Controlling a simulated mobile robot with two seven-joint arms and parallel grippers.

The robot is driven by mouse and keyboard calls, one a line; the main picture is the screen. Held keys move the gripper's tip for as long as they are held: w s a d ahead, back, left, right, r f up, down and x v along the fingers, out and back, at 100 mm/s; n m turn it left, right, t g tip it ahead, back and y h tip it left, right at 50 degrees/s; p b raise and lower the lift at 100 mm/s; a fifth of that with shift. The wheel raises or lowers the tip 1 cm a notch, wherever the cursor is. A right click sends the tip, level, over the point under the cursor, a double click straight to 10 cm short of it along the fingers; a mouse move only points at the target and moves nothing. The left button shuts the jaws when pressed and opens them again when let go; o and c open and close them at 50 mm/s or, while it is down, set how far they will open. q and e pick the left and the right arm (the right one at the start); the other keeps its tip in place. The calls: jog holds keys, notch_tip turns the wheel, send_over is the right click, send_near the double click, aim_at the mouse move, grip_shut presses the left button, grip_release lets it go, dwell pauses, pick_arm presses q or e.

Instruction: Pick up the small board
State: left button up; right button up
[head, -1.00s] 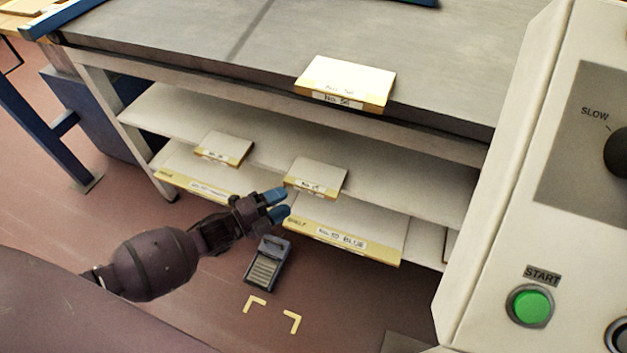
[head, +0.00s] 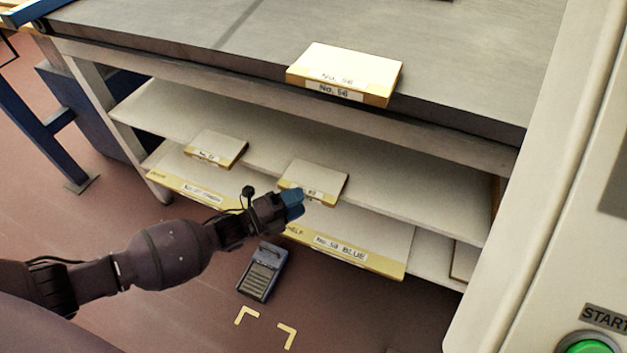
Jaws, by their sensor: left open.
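Two small pale boards with yellow, labelled front edges lie on the middle shelf. One small board (head: 216,146) is at the left and the other small board (head: 316,179) is nearer the middle, its front edge close to the shelf edge. My left gripper (head: 295,205) has blue fingertips and is open and empty. In the picture it is just below and left of the front edge of the middle small board, apart from it as far as I can tell. The fingers overlap in this view, so the gap hardly shows. My right gripper is not in view.
A larger board marked No. 56 (head: 345,72) lies on the grey top (head: 180,40). Wide boards, one labelled No. 58 BLUE (head: 345,248), lie on the lower shelf. A blue-grey pedal-like device (head: 263,272) is on the floor. A pale control cabinet (head: 530,230) stands at the right.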

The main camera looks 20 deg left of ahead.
aim_at(310, 198)
pick_arm(q)
jog(key=b+x, duration=0.1)
jog(key=x, duration=0.3)
jog(key=shift+d, duration=0.25)
grip_shut()
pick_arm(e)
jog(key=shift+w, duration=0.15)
